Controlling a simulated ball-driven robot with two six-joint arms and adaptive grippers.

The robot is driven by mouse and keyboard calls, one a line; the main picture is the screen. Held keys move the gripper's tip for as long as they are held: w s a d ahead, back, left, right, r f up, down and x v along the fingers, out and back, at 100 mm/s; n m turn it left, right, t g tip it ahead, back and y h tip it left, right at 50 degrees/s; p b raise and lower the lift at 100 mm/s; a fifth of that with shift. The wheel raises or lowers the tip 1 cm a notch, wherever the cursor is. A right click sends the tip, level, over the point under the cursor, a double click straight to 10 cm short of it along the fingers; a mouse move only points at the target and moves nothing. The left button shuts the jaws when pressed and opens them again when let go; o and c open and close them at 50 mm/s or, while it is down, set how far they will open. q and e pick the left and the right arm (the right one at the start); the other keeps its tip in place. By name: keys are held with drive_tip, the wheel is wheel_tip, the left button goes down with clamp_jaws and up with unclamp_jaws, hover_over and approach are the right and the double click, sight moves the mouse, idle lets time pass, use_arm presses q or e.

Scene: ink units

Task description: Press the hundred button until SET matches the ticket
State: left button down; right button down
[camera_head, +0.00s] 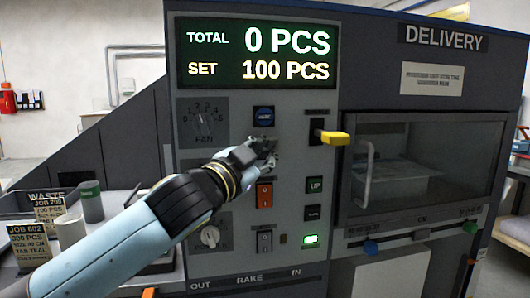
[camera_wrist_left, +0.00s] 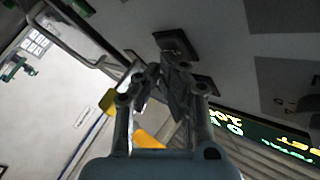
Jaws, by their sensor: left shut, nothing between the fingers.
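The display (camera_head: 258,55) reads TOTAL 0 PCS and SET 100 PCS. A ticket (camera_head: 30,245) at the lower left seems to read JOB 602, 300 PCS, size 40 cm, tag teal. A second ticket (camera_head: 48,208) behind it reads JOB 708; its count is too small to be sure of. In the left wrist view the closed fingertips (camera_wrist_left: 165,75) are close to dark square buttons (camera_wrist_left: 176,46); contact is unclear.
A yellow-tipped lever (camera_head: 333,138) sticks out right of my gripper. Below are an orange switch (camera_head: 264,195), the UP button (camera_head: 315,185) and a lit green button (camera_head: 311,240). The delivery window (camera_head: 420,165) has a protruding handle. Cups (camera_head: 90,203) stand at left.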

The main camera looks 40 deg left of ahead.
use_arm(q)
drive_tip(key=shift+w+a, duration=0.15)
drive_tip(key=shift+a, duration=0.05)
idle(0.3)
drive_tip(key=shift+d, duration=0.15)
drive_tip(key=shift+s+d, duration=0.55)
drive_tip(key=shift+s, duration=0.05)
drive_tip(key=shift+s+d+p, duration=0.65)
drive_tip(key=shift+s+d, duration=0.15)
drive_tip(key=shift+d, duration=0.2)
drive_tip(key=shift+s+d+p, duration=0.65)
drive_tip(key=shift+s+d, duration=0.15)
drive_tip(key=shift+d, duration=0.15)
idle(0.9)
